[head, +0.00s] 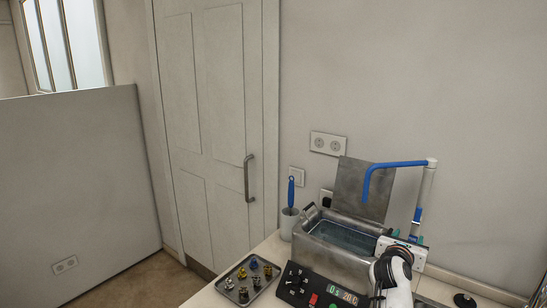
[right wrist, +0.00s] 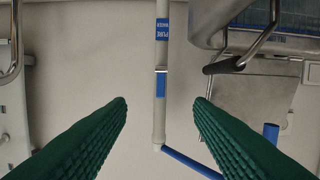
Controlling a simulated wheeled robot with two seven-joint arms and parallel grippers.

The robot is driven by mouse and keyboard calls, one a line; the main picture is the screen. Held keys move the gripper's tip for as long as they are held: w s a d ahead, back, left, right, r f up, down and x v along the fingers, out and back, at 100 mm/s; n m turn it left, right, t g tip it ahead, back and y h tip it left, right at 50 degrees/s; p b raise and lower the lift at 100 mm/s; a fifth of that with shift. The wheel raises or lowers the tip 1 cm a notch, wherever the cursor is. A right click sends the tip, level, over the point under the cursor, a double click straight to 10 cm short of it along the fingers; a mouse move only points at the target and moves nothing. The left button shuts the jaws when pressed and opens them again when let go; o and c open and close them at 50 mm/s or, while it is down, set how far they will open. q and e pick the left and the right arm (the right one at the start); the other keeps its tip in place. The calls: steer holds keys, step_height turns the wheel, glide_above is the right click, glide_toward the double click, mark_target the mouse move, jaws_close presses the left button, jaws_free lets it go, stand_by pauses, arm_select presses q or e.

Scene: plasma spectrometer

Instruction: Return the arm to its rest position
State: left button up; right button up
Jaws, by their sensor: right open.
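My right arm and gripper (head: 392,270) show at the lower right of the head view, in front of the metal bath (head: 322,225); the fingertips are hard to make out there. In the right wrist view, the two green ribbed fingers of my right gripper (right wrist: 160,105) are wide apart with nothing held between them. Beyond them is a white pipe (right wrist: 161,50) with blue labels and a blue spout (right wrist: 190,163). My left gripper is in neither view.
The bath holds liquid, and its lid (head: 362,185) stands raised. The spout pipe (head: 427,195) rises at its right. A tray (head: 232,299) with several small metal parts and a cup (head: 288,225) with a blue-handled brush (head: 291,190) stand left of it. A wall is behind.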

steer(key=s+a+r+n+t+y, duration=0.2)
steer(key=s+a+n+t+y, duration=0.25)
steer(key=n, duration=0.65)
steer(key=s+a+r+n+t+y, duration=0.2)
steer(key=s+a+n+t+y, duration=0.3)
steer(key=n, duration=0.6)
steer(key=s+a+f+n+g+y, duration=0.9)
steer(key=s+a+f+n, duration=0.5)
steer(key=n, duration=0.4)
steer(key=s+d+f+n+g+h, duration=0.35)
steer(key=s+d+f+g, duration=0.2)
steer(key=s, duration=0.45)
steer(key=s+d+f+n+g+h, duration=0.2)
steer(key=s+d+f+g+h, duration=0.3)
steer(key=s, duration=0.5)
step_height(320, 180, down, 31)
steer(key=s+b, duration=0.1)
steer(key=b, duration=0.3)
arm_select(q)
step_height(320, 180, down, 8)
steer(key=b, duration=0.3)
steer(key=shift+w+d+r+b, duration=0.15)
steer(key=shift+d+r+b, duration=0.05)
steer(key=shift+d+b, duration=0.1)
arm_select(e)
steer(key=s+d+f+g, duration=0.2)
steer(key=s+f, duration=1.4)
steer(key=f, duration=0.3)
steer(key=shift+s, duration=0.15)
